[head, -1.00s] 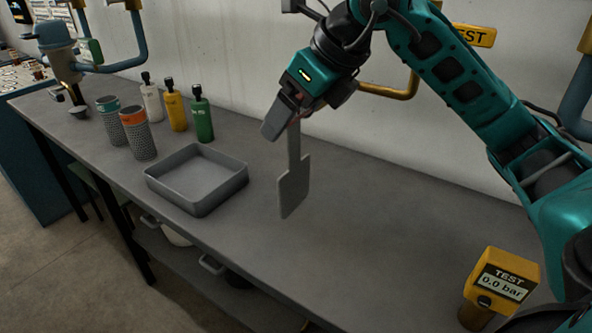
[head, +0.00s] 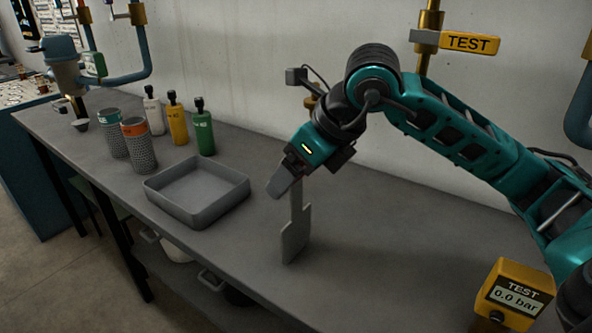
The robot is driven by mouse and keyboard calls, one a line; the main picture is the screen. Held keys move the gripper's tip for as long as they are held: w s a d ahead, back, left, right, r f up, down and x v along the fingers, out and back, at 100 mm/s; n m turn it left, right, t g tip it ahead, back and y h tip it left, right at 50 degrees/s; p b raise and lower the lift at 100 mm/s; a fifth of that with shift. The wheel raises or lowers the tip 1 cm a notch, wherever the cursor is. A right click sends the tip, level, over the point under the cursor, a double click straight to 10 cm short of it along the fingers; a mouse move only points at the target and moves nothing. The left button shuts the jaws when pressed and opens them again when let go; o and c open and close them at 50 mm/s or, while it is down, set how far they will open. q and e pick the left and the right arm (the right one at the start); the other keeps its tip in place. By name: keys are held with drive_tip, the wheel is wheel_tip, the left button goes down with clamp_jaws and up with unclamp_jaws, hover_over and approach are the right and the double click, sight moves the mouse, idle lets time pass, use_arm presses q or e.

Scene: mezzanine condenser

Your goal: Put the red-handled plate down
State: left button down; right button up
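The plate (head: 296,235) is a flat grey paddle with a narrow stem, hanging upright below my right gripper (head: 287,182) in the head view. The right gripper is shut on its upper end. The red handle is hidden by the fingers. The plate's lower edge is at or just above the grey bench top (head: 390,250); I cannot tell whether it touches. My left gripper is out of view.
An empty grey tray (head: 180,214) lies left of the plate. Behind it stand green, yellow and white bottles (head: 203,130) and two perforated cups (head: 138,150). A yellow gauge (head: 520,285) is at front right. The bench between plate and gauge is clear.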

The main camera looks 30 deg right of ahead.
drive_tip(key=o, duration=0.3)
drive_tip(key=shift+o, duration=0.2)
drive_tip(key=shift+r, duration=0.15)
drive_tip(key=p+v, duration=0.2)
drive_tip(key=v, duration=0.9)
drive_tip(key=shift+s+r, duration=0.2)
drive_tip(key=shift+r, duration=0.15)
drive_tip(key=shift+d, duration=0.1)
